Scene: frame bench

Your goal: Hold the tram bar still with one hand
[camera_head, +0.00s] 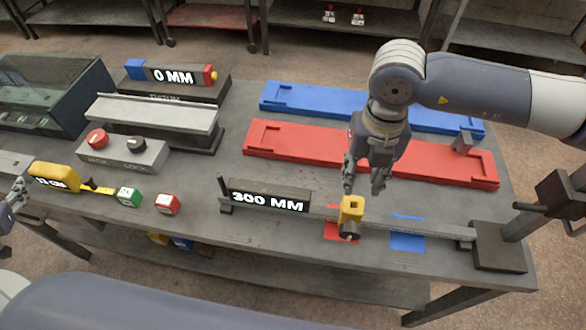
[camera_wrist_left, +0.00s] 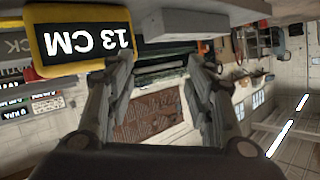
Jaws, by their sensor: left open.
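The tram bar (camera_head: 400,226) is a thin grey bar along the front of the bench. It carries a "300 MM" display (camera_head: 269,199) at its left part and runs right to a dark block. A yellow clamp-like slider (camera_head: 351,209) sits on the bar over a red patch. My right gripper (camera_head: 364,188) points down just above and behind the slider, fingers spread, and looks apart from the bar. My left gripper (camera_head: 17,198) is at the left edge, by the yellow "13 CM" tape (camera_head: 54,177). In the left wrist view its fingers (camera_wrist_left: 160,68) are spread with nothing between them; the tape (camera_wrist_left: 80,42) is beside them.
Red (camera_head: 400,163) and blue (camera_head: 310,98) trays lie behind the bar. A blue patch (camera_head: 407,232) lies under the bar. A control box (camera_head: 122,151) and a "0 MM" block (camera_head: 171,77) stand behind.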

